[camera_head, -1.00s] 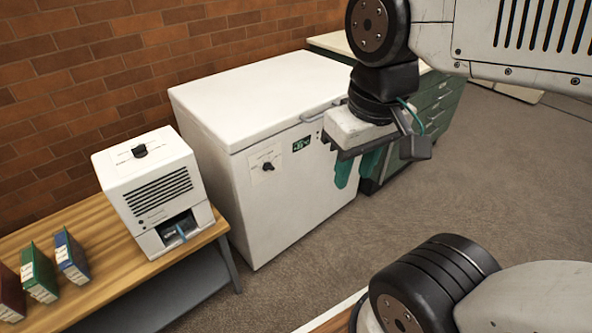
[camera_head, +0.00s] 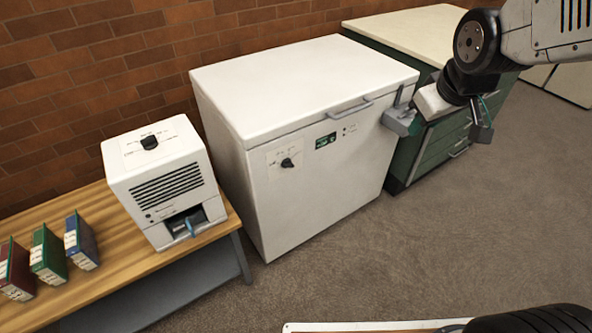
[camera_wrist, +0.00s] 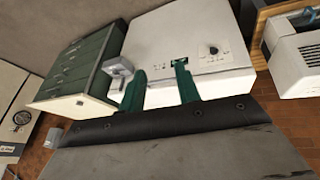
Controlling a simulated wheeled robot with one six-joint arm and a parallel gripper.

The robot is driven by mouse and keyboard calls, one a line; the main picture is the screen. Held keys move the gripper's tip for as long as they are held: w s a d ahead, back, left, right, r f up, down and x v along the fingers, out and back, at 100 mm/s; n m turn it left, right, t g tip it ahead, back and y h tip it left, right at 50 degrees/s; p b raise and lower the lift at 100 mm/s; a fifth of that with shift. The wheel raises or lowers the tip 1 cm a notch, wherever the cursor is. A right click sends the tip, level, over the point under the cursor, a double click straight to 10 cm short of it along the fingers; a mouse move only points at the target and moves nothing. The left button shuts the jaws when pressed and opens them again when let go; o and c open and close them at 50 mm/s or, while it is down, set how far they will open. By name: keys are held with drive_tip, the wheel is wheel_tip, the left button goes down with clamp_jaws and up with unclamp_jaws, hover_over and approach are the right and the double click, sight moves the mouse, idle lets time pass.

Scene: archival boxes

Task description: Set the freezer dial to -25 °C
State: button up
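The freezer (camera_head: 300,85) is a white chest with its lid shut; it also shows in the wrist view (camera_wrist: 165,35), upside down. Its black dial (camera_head: 287,162) sits on a pale marked panel at the upper left of the front. The dial also shows in the wrist view (camera_wrist: 213,50). Its scale and setting are too small to read. A small dark green display (camera_head: 326,141) is right of the dial; its digits are unclear. My gripper (camera_wrist: 160,87) is open and empty, its two green fingers apart. It is off the freezer's right side, away from the dial.
A white device (camera_head: 160,185) with its own black top knob stands on a wooden bench (camera_head: 105,260), beside several binders (camera_head: 48,255). A green cabinet (camera_head: 450,140) with a pale top stands right of the freezer. The floor (camera_head: 350,250) before the freezer is clear.

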sight(288, 165)
drive_tip(key=w+a+f+n+t+y, duration=0.1)
drive_tip(key=w+a+f+n+t, duration=0.2)
drive_tip(key=w+f, duration=0.4)
drive_tip(key=w+a+f+n+t+y, duration=0.1)
drive_tip(key=w+a+f+n, duration=0.3)
drive_tip(key=w, duration=0.4)
drive_tip(key=w+a+f+n+t+y, duration=0.1)
drive_tip(key=w+a+f+t+y, duration=0.1)
drive_tip(key=w+a+f, duration=0.5)
drive_tip(key=s+a+f+n+t+y, duration=0.2)
drive_tip(key=a+f+n+y, duration=0.15)
drive_tip(key=f, duration=0.65)
drive_tip(key=s+a+f+n+t+y, duration=0.25)
drive_tip(key=a+f+n, duration=0.2)
drive_tip(key=f, duration=0.55)
drive_tip(key=shift+g, duration=0.35)
drive_tip(key=x, duration=0.8)
drive_tip(key=shift+f, duration=0.15)
clamp_jaws()
